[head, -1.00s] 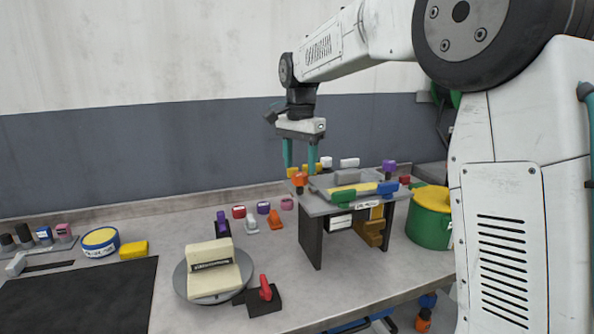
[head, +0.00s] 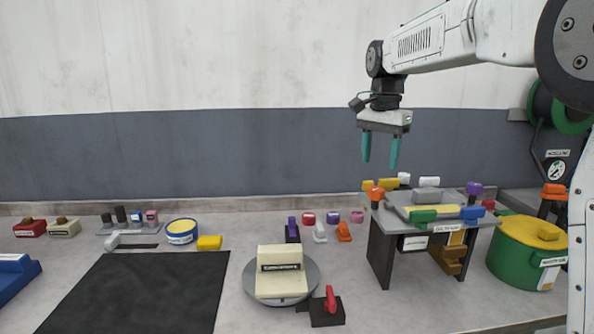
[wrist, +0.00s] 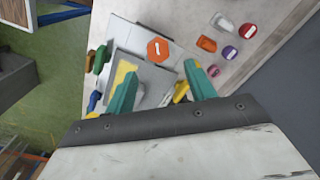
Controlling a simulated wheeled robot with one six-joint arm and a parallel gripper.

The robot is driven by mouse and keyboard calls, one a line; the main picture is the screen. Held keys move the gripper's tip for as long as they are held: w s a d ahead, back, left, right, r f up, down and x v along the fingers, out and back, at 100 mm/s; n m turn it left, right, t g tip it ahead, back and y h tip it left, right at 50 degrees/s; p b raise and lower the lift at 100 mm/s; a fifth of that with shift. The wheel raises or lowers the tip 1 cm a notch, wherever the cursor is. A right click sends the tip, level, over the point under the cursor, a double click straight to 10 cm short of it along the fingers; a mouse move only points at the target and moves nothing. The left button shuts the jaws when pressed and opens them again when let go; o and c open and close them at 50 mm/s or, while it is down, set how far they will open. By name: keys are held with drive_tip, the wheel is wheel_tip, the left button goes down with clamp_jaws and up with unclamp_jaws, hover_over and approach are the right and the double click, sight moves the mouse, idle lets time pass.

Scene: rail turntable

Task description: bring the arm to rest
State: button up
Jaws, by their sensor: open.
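My gripper (head: 380,148) hangs from the arm at the right of the head view, fingers pointing down. Its two teal fingers are apart with nothing between them. It is above and behind the small grey stand (head: 382,238), clear of everything on it. In the wrist view, the gripper (wrist: 160,85) shows both fingers spread over the stand's top, where an orange octagonal knob (wrist: 158,49) shows.
A cream block sits on a grey turntable (head: 309,290), with a red-levered switch (head: 327,309) beside it. A green drum (head: 516,262) with a yellow lid stands right of the stand. A black mat (head: 140,290) lies at left. The space around the raised gripper is free.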

drive_tip(key=s+f+n, duration=0.3)
drive_tip(key=s+f, duration=0.1)
drive_tip(key=s, duration=0.8)
drive_tip(key=s+d+f+n, duration=0.1)
drive_tip(key=s+f+n, duration=0.2)
drive_tip(key=s, duration=1)
drive_tip(key=s+f+n+t, duration=0.1)
drive_tip(key=s+f+n, duration=0.3)
drive_tip(key=s, duration=0.9)
drive_tip(key=shift+s+d+f, duration=0.15)
drive_tip(key=shift+d+f, duration=0.15)
drive_tip(key=shift+f, duration=0.3)
